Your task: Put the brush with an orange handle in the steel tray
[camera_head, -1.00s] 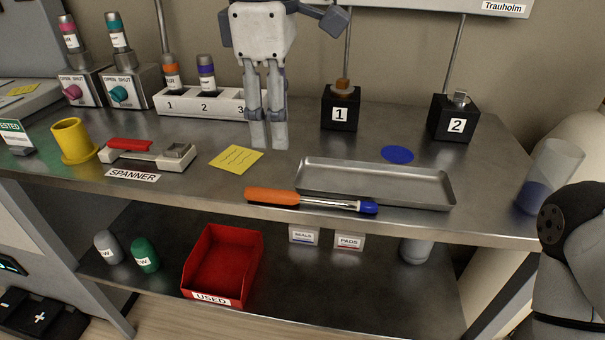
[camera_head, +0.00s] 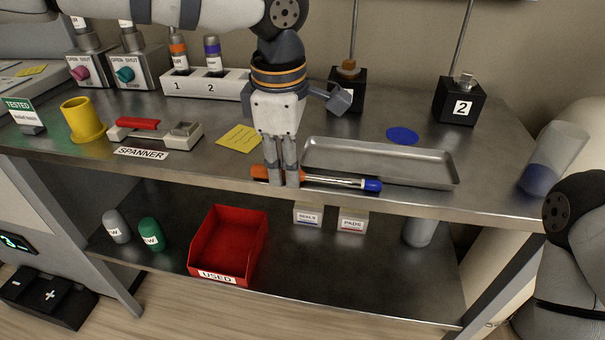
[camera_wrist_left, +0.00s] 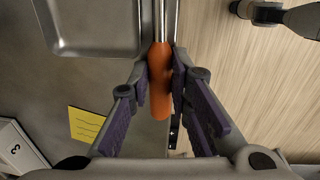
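The brush lies along the front edge of the steel bench, with an orange handle (camera_head: 260,173), a metal shaft and a blue end (camera_head: 373,185). In the left wrist view its orange handle (camera_wrist_left: 160,85) lies between my fingers. My left gripper (camera_head: 281,183) points down over the handle, its fingers either side of it. The left gripper (camera_wrist_left: 163,70) looks open, with narrow gaps beside the handle; contact is not clear. The steel tray (camera_head: 385,165) is empty, just behind and right of the brush. Its corner (camera_wrist_left: 95,52) shows in the left wrist view. My right gripper is out of view.
A yellow note (camera_head: 239,138) and a spanner holder (camera_head: 155,133) lie left of the brush. Black blocks (camera_head: 459,101) stand behind the tray, and a blue disc (camera_head: 402,136) lies near it. A red bin (camera_head: 228,245) sits on the lower shelf.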

